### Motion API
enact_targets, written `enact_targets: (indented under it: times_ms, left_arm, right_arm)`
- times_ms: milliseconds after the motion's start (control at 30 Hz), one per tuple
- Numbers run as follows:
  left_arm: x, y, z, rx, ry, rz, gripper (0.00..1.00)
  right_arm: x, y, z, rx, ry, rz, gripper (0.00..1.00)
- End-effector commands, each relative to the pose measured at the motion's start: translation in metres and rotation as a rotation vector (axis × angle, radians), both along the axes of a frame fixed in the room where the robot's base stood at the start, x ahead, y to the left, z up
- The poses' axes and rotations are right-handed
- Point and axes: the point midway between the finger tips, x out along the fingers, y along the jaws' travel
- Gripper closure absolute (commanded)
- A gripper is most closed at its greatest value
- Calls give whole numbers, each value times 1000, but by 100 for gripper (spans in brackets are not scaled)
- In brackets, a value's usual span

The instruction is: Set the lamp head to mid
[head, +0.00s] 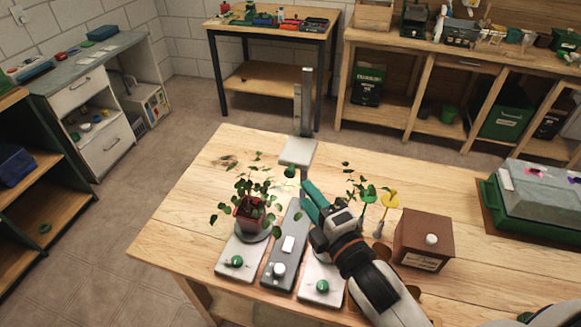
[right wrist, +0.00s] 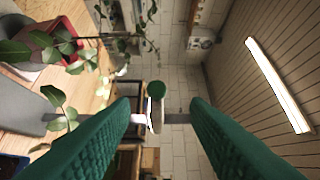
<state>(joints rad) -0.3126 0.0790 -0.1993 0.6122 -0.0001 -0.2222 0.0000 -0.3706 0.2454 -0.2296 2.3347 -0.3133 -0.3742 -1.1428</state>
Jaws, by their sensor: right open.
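The lamp's upright grey post (head: 307,90) stands at the far edge of the table. A pale flat plate (head: 298,152), which looks like the lamp head, sits low in front of it. A round green knob (head: 290,172) shows just in front of the plate. My right gripper (head: 307,196) is open and empty, close to the knob on its near right side. In the right wrist view the green knob (right wrist: 156,89) appears ahead between the two green fingers, with a gap on both sides. I cannot tell the exact depth between them. My left gripper is out of view.
A potted plant (head: 250,215) stands left of my gripper. A grey panel (head: 284,262) with white buttons lies between two pale pads with green knobs. Another leafy plant (head: 362,189) and a brown box (head: 423,238) are to the right. A green-based bin (head: 540,205) stands far right.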

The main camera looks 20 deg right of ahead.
Motion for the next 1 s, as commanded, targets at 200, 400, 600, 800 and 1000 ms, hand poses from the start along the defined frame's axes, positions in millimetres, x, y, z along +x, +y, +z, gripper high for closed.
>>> enact_targets:
  times_ms: [200,400,600,800,1000]
  left_arm:
    - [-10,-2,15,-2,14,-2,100]
    - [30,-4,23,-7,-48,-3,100]
    - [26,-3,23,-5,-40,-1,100]
    - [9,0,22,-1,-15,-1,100]
    - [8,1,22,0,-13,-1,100]
  right_arm:
    - [45,9,4,2,-1,-1,58]
    - [69,13,2,4,2,-1,58]
    - [77,15,1,4,3,0,58]
    - [77,15,0,4,3,0,58]
    - [77,15,0,4,3,0,89]
